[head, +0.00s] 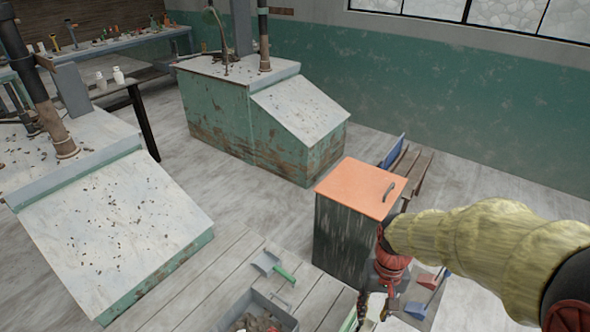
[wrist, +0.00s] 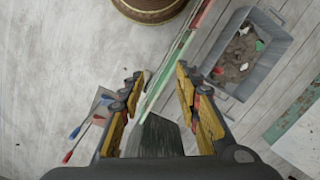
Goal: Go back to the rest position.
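My gripper (head: 376,306) hangs pointing down at the lower right of the head view, in front of the dark bin. My arm, in a yellowish cover, reaches in from the right edge. In the wrist view my gripper (wrist: 157,84) has its two yellow-padded fingers spread apart, with nothing seen held between the tips. A dark grey-green shape (wrist: 155,135) shows between the finger bases; I cannot tell what it is or how far below it lies.
A dark bin with an orange lid (head: 350,190) stands close beside my arm. A grey tray (wrist: 282,58) holds clay scraps. Sloped, crumb-covered benches (head: 195,215) stand left. Clear floor (head: 240,205) lies between bench and bin.

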